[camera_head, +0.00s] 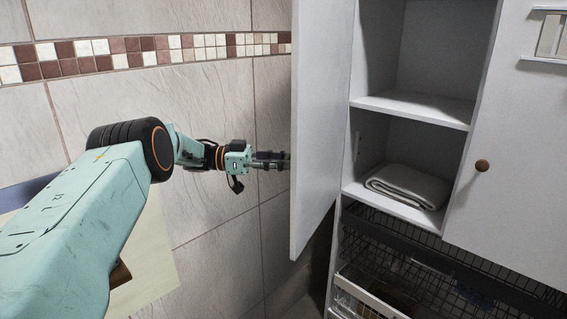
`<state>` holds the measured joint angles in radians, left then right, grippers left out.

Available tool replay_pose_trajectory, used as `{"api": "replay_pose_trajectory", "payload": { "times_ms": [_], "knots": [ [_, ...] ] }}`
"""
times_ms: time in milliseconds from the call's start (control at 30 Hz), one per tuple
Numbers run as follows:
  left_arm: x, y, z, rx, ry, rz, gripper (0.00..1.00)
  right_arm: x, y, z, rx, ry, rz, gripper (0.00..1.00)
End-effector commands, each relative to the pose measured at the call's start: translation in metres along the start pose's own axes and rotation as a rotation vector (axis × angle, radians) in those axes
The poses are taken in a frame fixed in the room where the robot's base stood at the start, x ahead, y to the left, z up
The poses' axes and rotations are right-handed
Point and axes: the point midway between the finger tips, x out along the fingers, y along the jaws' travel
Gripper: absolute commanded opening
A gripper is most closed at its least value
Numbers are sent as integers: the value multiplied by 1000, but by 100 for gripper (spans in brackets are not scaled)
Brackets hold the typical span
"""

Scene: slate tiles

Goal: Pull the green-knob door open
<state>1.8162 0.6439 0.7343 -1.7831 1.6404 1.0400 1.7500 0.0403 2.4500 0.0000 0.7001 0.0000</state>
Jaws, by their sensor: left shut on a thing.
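The white cabinet door (318,120) stands swung open to the left, seen from its inner face and edge. My left gripper (283,160) is at the outer side of this door, its fingers reaching to the door's left edge. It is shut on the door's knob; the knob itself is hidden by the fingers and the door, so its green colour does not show. The open compartment of the cabinet (415,108) shows to the right of the door. My right gripper is not in view.
A folded towel (408,186) lies on the lower shelf. A closed door (515,190) with a brown knob (482,165) is on the right. A black wire basket (430,270) is below. The tiled wall (215,210) stands behind my left arm.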

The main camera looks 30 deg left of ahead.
Motion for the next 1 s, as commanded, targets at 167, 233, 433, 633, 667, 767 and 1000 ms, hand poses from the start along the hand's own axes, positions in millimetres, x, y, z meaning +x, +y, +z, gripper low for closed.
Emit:
{"api": "replay_pose_trajectory", "payload": {
  "times_ms": [167,233,433,633,667,767,1000],
  "knots": [
    [0,2,1,-3,-1,13,0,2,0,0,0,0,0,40],
    [0,2,1,-3,-1,14,0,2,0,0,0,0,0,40],
    [0,3,1,-3,-1,16,0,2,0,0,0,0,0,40],
    [0,3,1,-3,-2,17,0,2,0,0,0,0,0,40],
    [0,2,1,-3,-2,17,0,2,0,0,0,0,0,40],
    [0,2,1,-3,-2,16,38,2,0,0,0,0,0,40],
    [-1,0,0,0,0,12,38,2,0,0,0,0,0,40]
  ]
}}
